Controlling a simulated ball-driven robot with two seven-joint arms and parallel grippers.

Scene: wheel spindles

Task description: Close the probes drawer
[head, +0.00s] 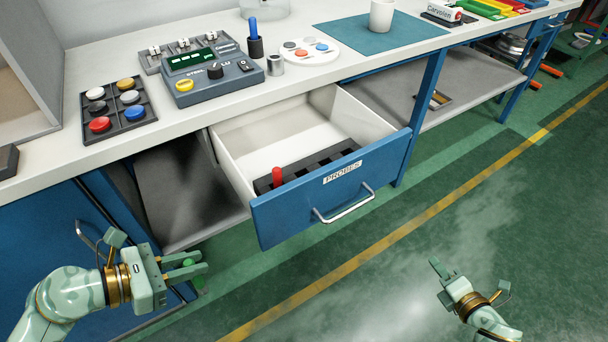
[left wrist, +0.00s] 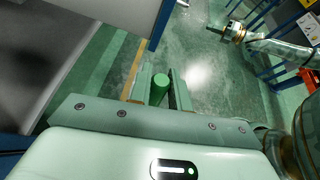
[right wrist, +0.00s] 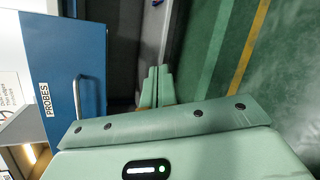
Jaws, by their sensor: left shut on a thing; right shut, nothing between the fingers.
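The probes drawer (head: 335,185) is pulled well out from under the bench, its blue front labelled PROBES and fitted with a silver handle (head: 345,206). Inside, a red probe (head: 277,177) stands in a dark slotted rack (head: 315,163). The drawer front (right wrist: 60,60) and handle (right wrist: 77,100) also show in the right wrist view. My left gripper (head: 190,266) is left of the drawer, apart from it, shut on a green cylinder (left wrist: 160,86). My right gripper (head: 437,268) is shut and empty, right of and in front of the drawer, not touching the handle.
The bench top (head: 210,122) carries a button tray (head: 118,112), a grey meter (head: 213,80), a round white dish (head: 308,49) and a mug (head: 382,15) on a teal mat (head: 350,38). A lower shelf (head: 460,85) lies right of the drawer. The green floor before the drawer is clear.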

